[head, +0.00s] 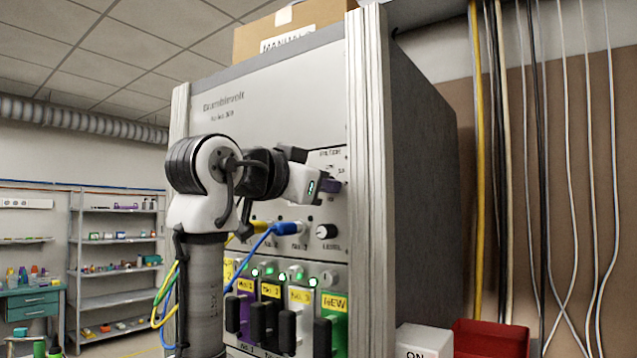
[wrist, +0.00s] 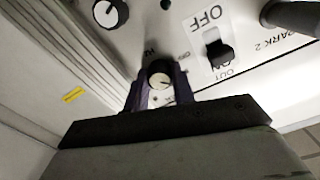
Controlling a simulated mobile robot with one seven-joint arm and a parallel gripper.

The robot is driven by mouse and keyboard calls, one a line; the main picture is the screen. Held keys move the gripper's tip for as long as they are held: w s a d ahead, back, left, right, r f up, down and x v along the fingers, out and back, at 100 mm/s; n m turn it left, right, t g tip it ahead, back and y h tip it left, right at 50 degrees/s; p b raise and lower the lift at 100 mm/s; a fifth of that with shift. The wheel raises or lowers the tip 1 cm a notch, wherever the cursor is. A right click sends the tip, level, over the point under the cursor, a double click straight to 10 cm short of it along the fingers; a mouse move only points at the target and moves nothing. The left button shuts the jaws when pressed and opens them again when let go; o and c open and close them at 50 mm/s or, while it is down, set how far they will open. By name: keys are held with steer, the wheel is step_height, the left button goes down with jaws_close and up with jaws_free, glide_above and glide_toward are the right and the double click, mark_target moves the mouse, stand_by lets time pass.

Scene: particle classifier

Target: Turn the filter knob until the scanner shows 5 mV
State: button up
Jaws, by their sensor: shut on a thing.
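In the wrist view, the purple fingers of my gripper (wrist: 160,95) are closed around a small knob (wrist: 159,72) with a dark rim and a pale face carrying a pointer line. Its label is largely hidden, so I cannot read it there. In the head view, my gripper (head: 329,186) is at the upper right of the grey cabinet's front, just below small print that is partly legible. My gripper hides the held knob in that view. I see no scanner reading that I can make out.
A black LEVEL knob (head: 327,231) sits below my gripper, near a blue plug (head: 287,229). In the wrist view, an OFF/ON switch (wrist: 219,53) and another knob (wrist: 110,13) are close by. Several coloured handled modules, a white ON box (head: 423,340) and a red bin (head: 491,338) are lower down.

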steer(key=o, duration=1)
steer(key=b+v, duration=0.4)
steer(key=v, duration=1)
steer(key=shift+b, duration=0.4)
